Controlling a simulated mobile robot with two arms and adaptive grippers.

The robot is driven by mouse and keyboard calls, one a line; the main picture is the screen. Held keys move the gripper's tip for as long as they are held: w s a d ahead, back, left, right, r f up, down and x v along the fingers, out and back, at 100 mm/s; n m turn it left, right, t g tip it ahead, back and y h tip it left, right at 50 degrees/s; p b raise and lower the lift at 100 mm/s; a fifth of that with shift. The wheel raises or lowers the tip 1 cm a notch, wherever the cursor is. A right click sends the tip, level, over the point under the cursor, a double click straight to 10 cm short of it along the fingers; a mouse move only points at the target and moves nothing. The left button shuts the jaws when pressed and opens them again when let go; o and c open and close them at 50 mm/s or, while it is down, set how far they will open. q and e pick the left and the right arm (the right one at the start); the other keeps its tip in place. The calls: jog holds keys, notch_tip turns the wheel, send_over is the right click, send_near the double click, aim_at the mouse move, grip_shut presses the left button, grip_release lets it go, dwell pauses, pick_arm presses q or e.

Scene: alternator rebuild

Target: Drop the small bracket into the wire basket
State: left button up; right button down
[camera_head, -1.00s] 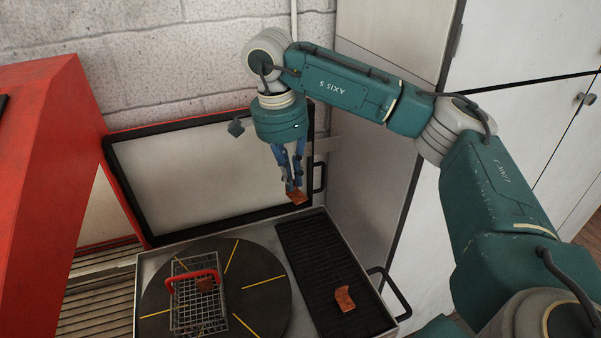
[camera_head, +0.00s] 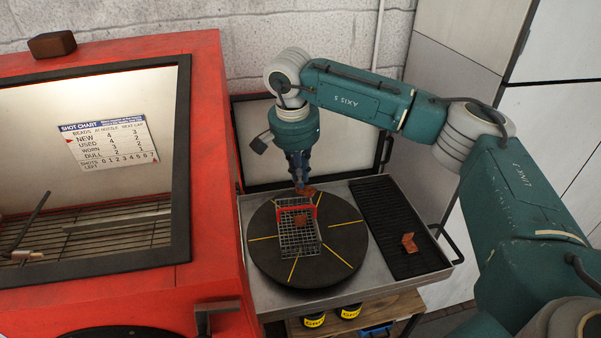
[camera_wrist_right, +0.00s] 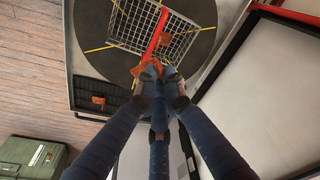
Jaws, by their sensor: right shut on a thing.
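My right gripper (camera_head: 302,182) is shut on a small rusty-orange bracket (camera_head: 307,191) and holds it above the far end of the wire basket (camera_head: 299,244), near its red handle (camera_head: 296,208). The held bracket also shows at the fingertips in the right wrist view (camera_wrist_right: 150,69), with the basket (camera_wrist_right: 183,42) beyond it. Any gap between bracket and handle is hard to judge. Another rusty bracket (camera_head: 301,220) lies in the basket. A third bracket (camera_head: 409,242) rests on the black grille at right. My left gripper is out of view.
The basket stands on a dark round turntable (camera_head: 343,250) with yellow lines, in a grey metal tray. The ribbed black grille (camera_head: 385,213) lies at right. A red blast cabinet (camera_head: 215,230) stands close at left. An open framed lid (camera_head: 348,160) rises behind.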

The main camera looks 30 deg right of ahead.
notch_tip(320, 180, down, 4)
jog(key=shift+r+b, duration=0.2)
jog(key=shift+b, duration=0.7)
jog(key=shift+f, duration=0.45)
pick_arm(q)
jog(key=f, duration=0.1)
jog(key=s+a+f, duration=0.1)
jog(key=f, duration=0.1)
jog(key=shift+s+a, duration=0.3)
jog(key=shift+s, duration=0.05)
pick_arm(e)
jog(key=c, duration=1.8)
grip_release()
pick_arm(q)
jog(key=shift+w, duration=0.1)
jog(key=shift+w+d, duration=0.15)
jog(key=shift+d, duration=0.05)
pick_arm(e)
jog(key=shift+r, duration=0.1)
notch_tip(320, 180, up, 12)
jog(key=s+a, duration=0.1)
jog(key=shift+a, duration=0.3)
